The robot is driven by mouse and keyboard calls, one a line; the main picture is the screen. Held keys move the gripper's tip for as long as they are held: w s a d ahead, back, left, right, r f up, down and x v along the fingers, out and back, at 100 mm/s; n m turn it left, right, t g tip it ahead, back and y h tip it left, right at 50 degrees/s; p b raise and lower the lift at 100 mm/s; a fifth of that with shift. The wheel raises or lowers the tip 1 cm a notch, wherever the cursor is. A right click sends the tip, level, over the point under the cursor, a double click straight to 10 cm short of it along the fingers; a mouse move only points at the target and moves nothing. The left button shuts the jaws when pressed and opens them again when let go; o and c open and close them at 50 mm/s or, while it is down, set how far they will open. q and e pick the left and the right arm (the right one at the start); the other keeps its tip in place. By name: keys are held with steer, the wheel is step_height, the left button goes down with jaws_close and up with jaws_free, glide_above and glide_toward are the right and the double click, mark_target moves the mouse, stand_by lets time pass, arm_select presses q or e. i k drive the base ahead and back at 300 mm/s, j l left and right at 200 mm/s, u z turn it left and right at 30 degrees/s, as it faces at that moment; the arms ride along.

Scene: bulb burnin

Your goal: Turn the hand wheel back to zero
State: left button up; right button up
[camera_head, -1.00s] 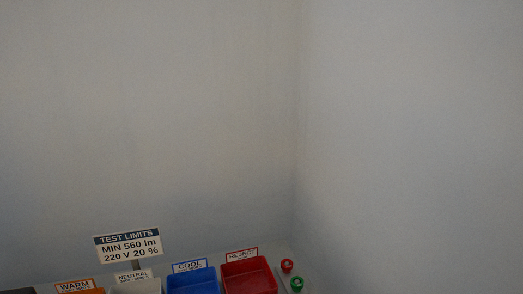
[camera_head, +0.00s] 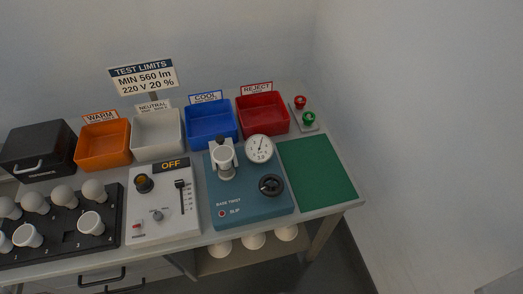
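The black hand wheel (camera_head: 271,185) sits on the right front of a blue-grey test fixture (camera_head: 243,212) marked "BASE TWIST" and "SLIP". A round white dial gauge (camera_head: 259,148) stands at the back of the fixture; its needle is too small to read surely. A white bulb or cup-like part (camera_head: 224,158) stands in the clamp post at the fixture's back left. A small red lamp or button (camera_head: 222,213) is by the "SLIP" label. Neither of my grippers shows in the head view.
Bins in orange (camera_head: 103,160), white (camera_head: 158,152), blue (camera_head: 212,139) and red (camera_head: 263,128) line the back. A white control box (camera_head: 160,228) reading "OFF" stands left of the fixture. A black bulb rack (camera_head: 70,247) is farther left. A bare green mat (camera_head: 314,172) lies right.

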mark_target(270, 192)
steer(key=k+l+u, duration=0.25)
steer(key=u, duration=0.15)
steer(key=k+l+u, duration=0.15)
steer(key=k+u, duration=0.6)
